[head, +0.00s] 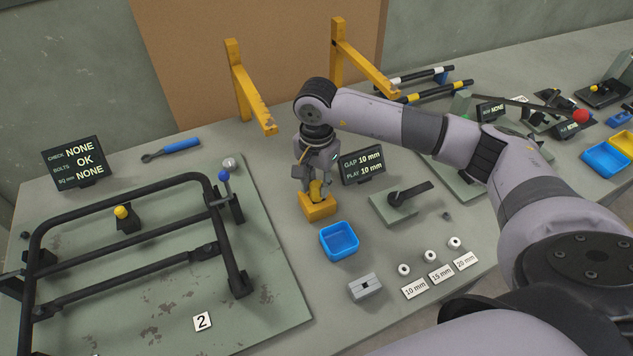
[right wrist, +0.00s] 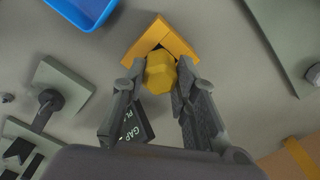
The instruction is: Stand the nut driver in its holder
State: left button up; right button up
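The nut driver shows as a yellow handle (head: 317,188), seen nearly end-on in the right wrist view (right wrist: 160,74). My right gripper (head: 318,181) points down with a finger on each side of this handle, and both fingertips appear to touch it. The holder is an orange-yellow block (head: 318,207) on the bench directly under the handle; its corner also shows in the right wrist view (right wrist: 178,42). The driver looks upright. Its shaft is hidden, so I cannot tell how deep it sits in the holder. My left gripper is not in view.
A blue bin (head: 339,241) stands just in front of the holder. A gap display (head: 362,165) stands close behind at right. A black lounger frame (head: 130,250) fills the left board. A grey block (head: 365,288) and white spacers (head: 430,256) lie towards the front right.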

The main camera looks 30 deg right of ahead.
jog(key=o, duration=0.5)
jog(key=shift+r, duration=0.15)
notch_tip(320, 180, up, 12)
jog(key=shift+f, duration=0.15)
dwell(0.5)
